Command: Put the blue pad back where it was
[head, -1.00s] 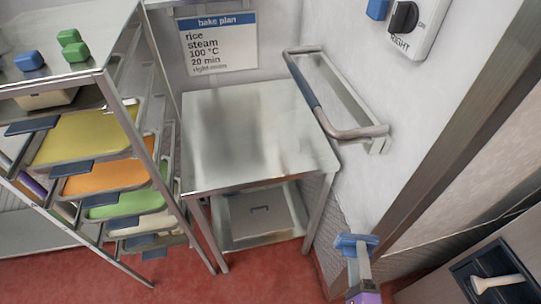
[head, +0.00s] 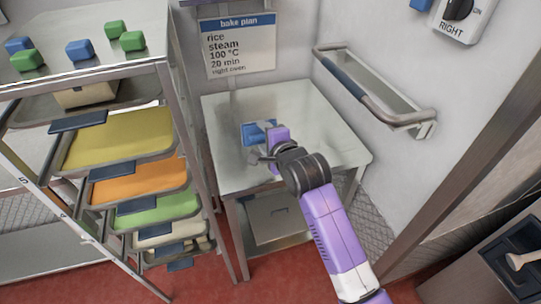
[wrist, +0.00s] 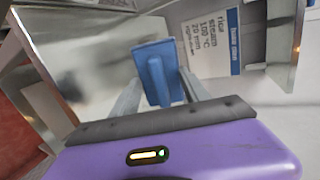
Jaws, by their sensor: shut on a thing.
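The blue pad (head: 252,135) is over the steel table (head: 228,170) by the wall. My gripper (head: 266,140) is shut on it. In the wrist view the blue pad (wrist: 155,70) sits between my two grey fingers (wrist: 160,90), with its broad face beyond them. I cannot tell whether the pad touches the tabletop or is held just above it.
A tray rack (head: 185,100) stands left of the table, with blue and green blocks (head: 79,50) on top. A wall rail (head: 370,95) runs along the right. The "bake plan" sign (head: 237,45) hangs behind. The rest of the tabletop is clear.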

